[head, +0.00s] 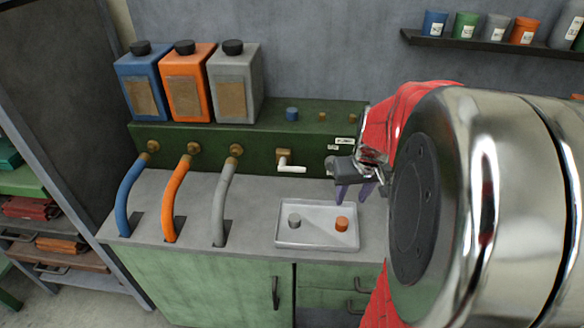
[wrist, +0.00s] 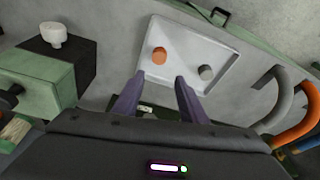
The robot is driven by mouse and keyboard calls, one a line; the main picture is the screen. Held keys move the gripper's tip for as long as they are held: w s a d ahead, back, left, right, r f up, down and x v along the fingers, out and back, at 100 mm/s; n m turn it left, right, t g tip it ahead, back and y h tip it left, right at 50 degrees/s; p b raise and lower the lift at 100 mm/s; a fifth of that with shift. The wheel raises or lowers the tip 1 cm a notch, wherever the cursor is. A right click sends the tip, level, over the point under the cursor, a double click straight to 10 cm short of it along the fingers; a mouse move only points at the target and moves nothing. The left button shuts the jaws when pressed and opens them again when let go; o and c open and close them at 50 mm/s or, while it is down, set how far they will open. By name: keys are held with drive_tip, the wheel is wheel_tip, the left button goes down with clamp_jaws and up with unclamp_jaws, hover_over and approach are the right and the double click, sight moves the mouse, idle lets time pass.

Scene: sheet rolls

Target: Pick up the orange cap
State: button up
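The orange cap (head: 342,224) lies in a pale shallow tray (head: 318,241) on the grey counter. It also shows in the wrist view (wrist: 159,56), in the left part of the tray (wrist: 196,30). A grey cap (head: 294,221) lies in the same tray, apart from the orange one; it also shows in the wrist view (wrist: 206,72). My gripper (head: 356,191) is above and behind the tray in the head view. In the wrist view its two purple fingers (wrist: 156,92) are spread apart with nothing between them. The orange cap is beyond the fingertips, not touched.
A green ledge (head: 290,139) at the back carries blue, orange and grey canisters (head: 188,84) and a blue cap (head: 292,114). A white-handled tap (head: 290,167) sticks out behind the tray. Blue, orange and grey hoses (head: 175,200) rise left of the tray.

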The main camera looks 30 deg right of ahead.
drive_tip(key=shift+s+d, duration=0.1)
hover_over(343, 221)
drive_tip(key=s, duration=0.1)
drive_tip(key=shift+s+a+f, duration=0.1)
drive_tip(key=shift+a+f, duration=0.05)
drive_tip(key=shift+f, duration=1.2)
drive_tip(key=shift+s+a+f, duration=0.1)
drive_tip(key=shift+f, duration=1.3)
drive_tip(key=shift+a+f, duration=0.15)
drive_tip(key=shift+f, duration=1.2)
drive_tip(key=shift+x, duration=2.6)
drive_tip(key=shift+s, duration=0.15)
drive_tip(key=shift+c, duration=0.5)
drive_tip(key=c, duration=0.7)
wheel_tip(343, 221, up, 10)
